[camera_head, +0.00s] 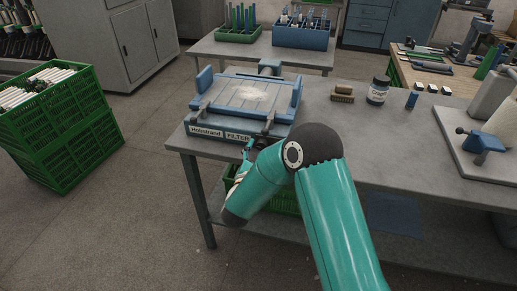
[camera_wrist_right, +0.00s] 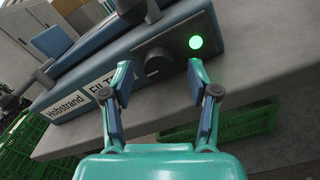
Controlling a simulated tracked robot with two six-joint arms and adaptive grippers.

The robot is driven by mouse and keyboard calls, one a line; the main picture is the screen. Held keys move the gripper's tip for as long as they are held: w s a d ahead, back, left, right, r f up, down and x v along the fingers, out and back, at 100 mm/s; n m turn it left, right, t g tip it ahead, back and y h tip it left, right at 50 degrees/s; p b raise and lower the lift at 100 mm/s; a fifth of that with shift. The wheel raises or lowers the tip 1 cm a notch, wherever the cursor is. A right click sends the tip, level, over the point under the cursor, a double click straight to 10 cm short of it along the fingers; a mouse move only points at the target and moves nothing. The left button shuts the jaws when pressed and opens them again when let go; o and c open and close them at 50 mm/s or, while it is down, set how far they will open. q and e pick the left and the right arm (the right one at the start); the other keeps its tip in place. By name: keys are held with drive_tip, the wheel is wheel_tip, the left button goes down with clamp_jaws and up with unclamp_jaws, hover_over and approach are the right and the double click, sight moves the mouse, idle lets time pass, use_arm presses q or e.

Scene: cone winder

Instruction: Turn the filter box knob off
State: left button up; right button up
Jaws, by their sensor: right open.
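In the head view my teal right arm hides the knob and most of the right gripper (camera_head: 248,146). My left gripper is out of view.
A dark jar (camera_head: 378,90), a brush (camera_head: 342,94) and a blue clamp (camera_head: 484,142) stand on the table (camera_head: 345,130) right of the box. Green crates (camera_head: 63,125) stand at left. Open floor lies between the crates and table.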

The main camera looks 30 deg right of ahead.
drive_tip(key=shift+w+d, duration=0.45)
drive_tip(key=shift+d, duration=0.1)
